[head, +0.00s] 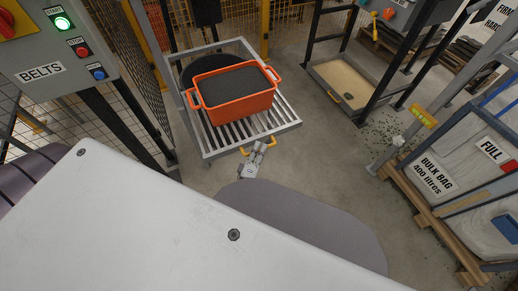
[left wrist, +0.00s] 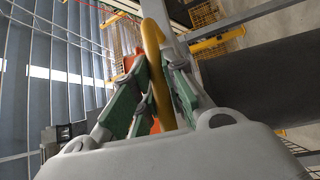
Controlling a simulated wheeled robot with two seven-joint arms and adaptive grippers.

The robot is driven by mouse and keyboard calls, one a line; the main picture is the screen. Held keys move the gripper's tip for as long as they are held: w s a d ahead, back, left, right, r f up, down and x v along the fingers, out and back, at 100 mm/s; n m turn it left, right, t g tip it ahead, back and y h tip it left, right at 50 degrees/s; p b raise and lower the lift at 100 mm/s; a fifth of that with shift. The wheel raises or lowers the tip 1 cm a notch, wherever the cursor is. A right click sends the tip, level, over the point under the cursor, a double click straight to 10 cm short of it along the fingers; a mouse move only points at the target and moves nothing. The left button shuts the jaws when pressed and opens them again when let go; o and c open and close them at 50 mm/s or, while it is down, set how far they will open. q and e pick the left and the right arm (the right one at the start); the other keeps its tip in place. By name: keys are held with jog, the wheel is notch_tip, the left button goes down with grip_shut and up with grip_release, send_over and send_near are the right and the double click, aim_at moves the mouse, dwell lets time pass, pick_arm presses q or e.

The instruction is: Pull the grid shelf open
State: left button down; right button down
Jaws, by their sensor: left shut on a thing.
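The grid shelf (head: 217,140) is a grey metal frame with slats, low in the middle of the head view. An orange tub (head: 228,98) full of dark material stands on it. A yellow handle (head: 272,141) sits on the shelf's front bar. My left gripper (head: 259,148) is at this handle, in front of the shelf. In the left wrist view, the yellow handle (left wrist: 157,70) passes between the green-padded fingers of my left gripper (left wrist: 150,102), which is shut on it. The fingers partly hide the handle. My right gripper is not in view.
A control panel (head: 55,45) with buttons stands at the upper left. Yellow mesh fencing is behind the shelf. A shallow tray (head: 345,85) lies at the upper right. A bulk bag (head: 450,160) on a wooden pallet stands at the right.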

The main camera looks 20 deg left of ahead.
pick_arm(q)
jog(key=c, duration=1.5)
grip_release()
jog(key=shift+o, duration=0.2)
